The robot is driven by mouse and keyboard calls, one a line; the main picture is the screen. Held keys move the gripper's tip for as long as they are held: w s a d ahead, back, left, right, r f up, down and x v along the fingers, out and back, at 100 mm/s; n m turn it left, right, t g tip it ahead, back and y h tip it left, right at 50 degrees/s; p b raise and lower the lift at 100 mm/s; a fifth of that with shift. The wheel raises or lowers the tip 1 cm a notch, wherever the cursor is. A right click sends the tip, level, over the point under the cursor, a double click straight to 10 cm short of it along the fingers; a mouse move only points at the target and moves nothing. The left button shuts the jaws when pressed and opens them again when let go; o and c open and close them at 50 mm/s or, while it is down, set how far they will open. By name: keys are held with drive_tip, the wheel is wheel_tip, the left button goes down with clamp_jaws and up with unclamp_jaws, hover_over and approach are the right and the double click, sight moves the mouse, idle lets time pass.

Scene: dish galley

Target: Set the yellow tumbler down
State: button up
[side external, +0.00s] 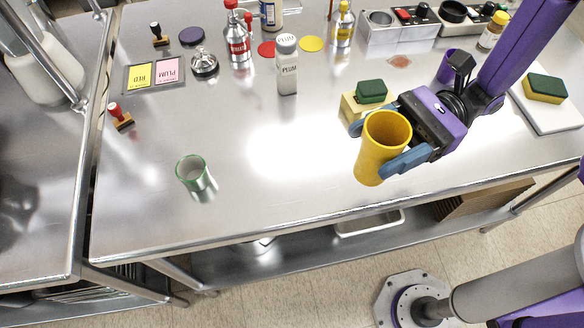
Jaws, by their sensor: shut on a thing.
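The yellow tumbler (371,160) is in the side external view, right of centre, upright with a slight tilt and its open mouth facing up. My gripper (382,148) is shut on it, with one blue finger in front at its lower right and the other partly hidden behind it. The tumbler appears near the front part of the steel table (270,205). I cannot tell whether its base touches the table or hangs a little above it.
A green-rimmed glass (192,172) stands to the left on open table. A yellow block with a green sponge (371,92) is just behind the tumbler. The table between glass and tumbler is clear.

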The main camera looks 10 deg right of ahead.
drive_tip(key=shift+w+a+f, duration=1.15)
drive_tip(key=shift+a+f, duration=0.65)
drive_tip(key=shift+f, duration=0.25)
drive_tip(key=shift+w+a+f, duration=1.2)
drive_tip(key=shift+a+f, duration=0.55)
drive_tip(key=shift+f, duration=0.35)
drive_tip(key=shift+w+a+f, duration=1.15)
drive_tip(key=shift+a+f, duration=0.65)
drive_tip(key=shift+f, duration=0.25)
drive_tip(key=o, duration=1.1)
drive_tip(key=shift+f, duration=0.1)
drive_tip(key=shift+c, duration=0.2)
drive_tip(key=v, duration=1.2)
